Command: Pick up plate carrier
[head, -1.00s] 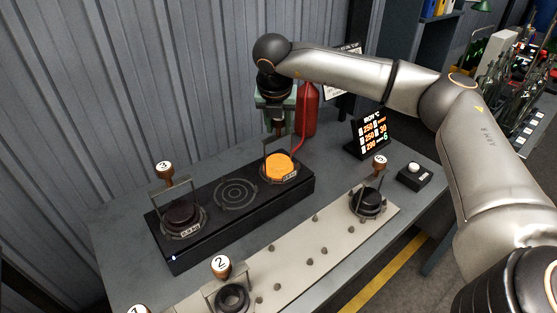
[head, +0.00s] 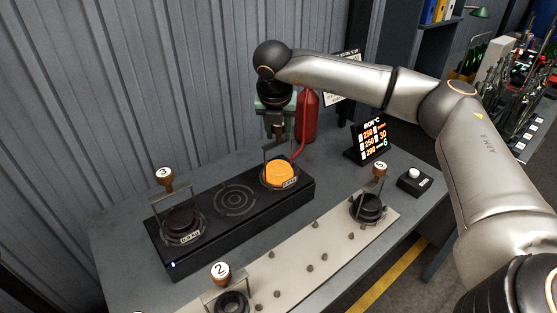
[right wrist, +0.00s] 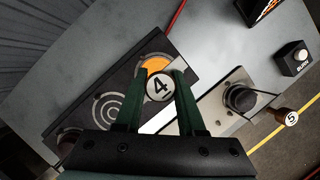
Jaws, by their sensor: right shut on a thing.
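The plate carrier with the knob marked 4 (right wrist: 160,86) has a wire-like frame and a glowing orange plate (head: 280,175). The plate is at the right end of the black heater block (head: 216,229); I cannot tell whether it touches the block. My right gripper (head: 277,132) comes down from above and is shut on this carrier's knob. In the right wrist view its green fingers (right wrist: 163,80) stand on either side of the knob. The fingers hide part of the knob in the head view. My left gripper is not in view.
Carrier 3 (head: 183,223) stands on the block's left end, with an empty ringed spot (head: 235,198) between. Carriers 2 (head: 220,272) and 5 (head: 379,169) stand on the pale studded strip (head: 290,262). A red extinguisher (head: 307,116), a display (head: 371,139) and a button box (head: 414,181) are nearby.

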